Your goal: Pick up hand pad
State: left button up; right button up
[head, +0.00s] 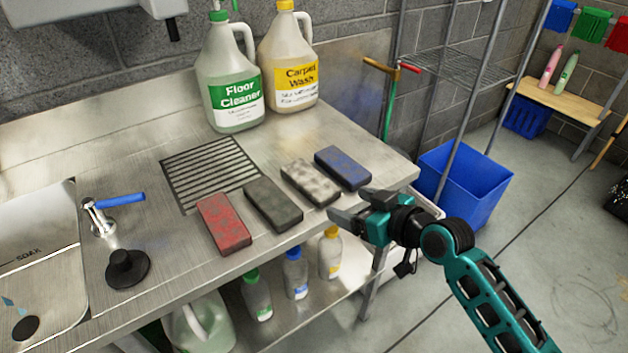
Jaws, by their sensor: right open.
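Four-sided flat pads lie in a row along the front of the steel counter: a red pad (223,223), a dark grey pad (272,203), a mottled light grey pad (310,182) and a blue pad (342,168). I cannot tell which of them is the hand pad. My right gripper (348,204) is open and empty at the counter's front right edge. Its fingers point left, close to the light grey and blue pads, apparently apart from them. My left gripper is not in view.
Floor Cleaner (232,85) and Carpet Wash (290,70) jugs stand behind the pads, near a drain grate (208,170). A sink (40,260) and faucet (100,217) are left. Small bottles (296,272) stand on the lower shelf. A blue bin (462,185) is right.

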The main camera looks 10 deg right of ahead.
aim_at(327, 191)
jog(key=x, duration=0.2)
jog(key=shift+w+a+f, duration=0.15)
jog(key=shift+w, duration=0.1)
jog(key=x, duration=0.4)
jog(key=shift+w+a+r, duration=0.1)
jog(key=shift+w+r, duration=0.2)
jog(key=shift+w, duration=0.1)
jog(key=shift+w+a+f, duration=0.15)
jog(key=shift+w, duration=0.3)
jog(key=shift+c, duration=0.3)
jog(key=c, duration=0.7)
